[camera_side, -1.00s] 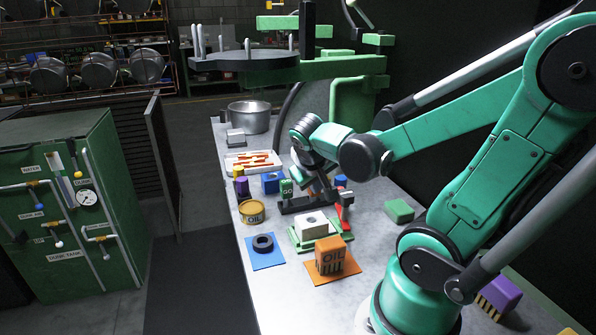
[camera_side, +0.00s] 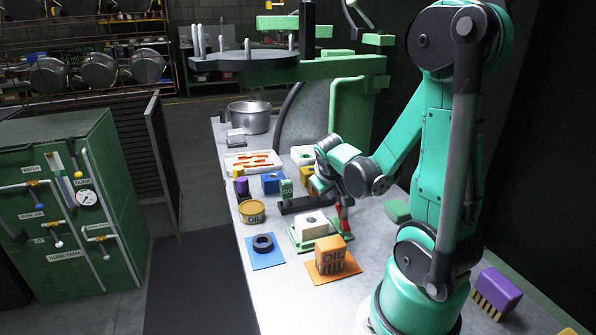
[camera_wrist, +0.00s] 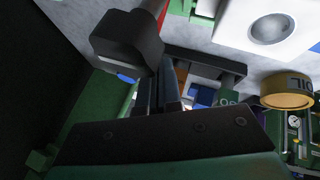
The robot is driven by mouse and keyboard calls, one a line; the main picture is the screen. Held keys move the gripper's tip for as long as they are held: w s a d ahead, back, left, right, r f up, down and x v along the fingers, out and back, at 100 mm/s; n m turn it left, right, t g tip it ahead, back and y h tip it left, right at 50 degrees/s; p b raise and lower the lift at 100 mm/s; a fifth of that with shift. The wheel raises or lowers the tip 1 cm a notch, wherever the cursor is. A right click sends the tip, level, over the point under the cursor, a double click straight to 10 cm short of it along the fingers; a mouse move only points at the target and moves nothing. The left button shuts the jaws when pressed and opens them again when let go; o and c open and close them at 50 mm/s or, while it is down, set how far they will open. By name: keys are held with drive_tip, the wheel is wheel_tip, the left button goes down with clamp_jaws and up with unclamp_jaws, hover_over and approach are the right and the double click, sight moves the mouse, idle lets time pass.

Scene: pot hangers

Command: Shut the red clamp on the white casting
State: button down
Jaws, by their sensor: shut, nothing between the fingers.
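The white casting (camera_side: 312,222) sits on a green plate (camera_side: 301,243) on the bench. In the wrist view its top, with a round recess, shows at the upper right (camera_wrist: 271,29). The red clamp (camera_side: 345,226) stands at the casting's right side, upright and apart from its top as far as I can see; part of it is hidden by my wrist. My gripper (camera_wrist: 160,80) is shut and empty, close to the clamp. Its dark fingers show in the wrist view beside a dark rounded block. I cannot tell whether they touch the clamp.
A yellow tin (camera_side: 252,212) is at the left, a green block (camera_side: 397,209) at the right.

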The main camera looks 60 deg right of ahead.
drive_tip(key=shift+d+m+g, duration=0.2)
drive_tip(key=shift+m+g, duration=0.2)
drive_tip(key=shift+m, duration=0.3)
drive_tip(key=m+g, duration=0.1)
drive_tip(key=m, duration=0.1)
drive_tip(key=s+d+m+g, duration=0.1)
drive_tip(key=m, duration=0.1)
drive_tip(key=shift+d+g, duration=0.1)
drive_tip(key=shift+g, duration=0.2)
drive_tip(key=m+g, duration=0.1)
drive_tip(key=m, duration=0.1)
drive_tip(key=s+m+g+y, duration=0.1)
drive_tip(key=d+m, duration=0.1)
drive_tip(key=m, duration=0.1)
drive_tip(key=shift+s+m+g+y, duration=0.3)
drive_tip(key=shift+g, duration=0.1)
drive_tip(key=shift+s, duration=0.8)
drive_tip(key=shift+w, duration=0.15)
drive_tip(key=shift+w+r, duration=0.1)
drive_tip(key=shift+w, duration=0.2)
drive_tip(key=w, duration=0.3)
drive_tip(key=shift+d+r, duration=0.3)
drive_tip(key=shift+d, duration=0.05)
drive_tip(key=w+d+v, duration=0.1)
drive_tip(key=v, duration=0.9)
drive_tip(key=shift+d, duration=0.2)
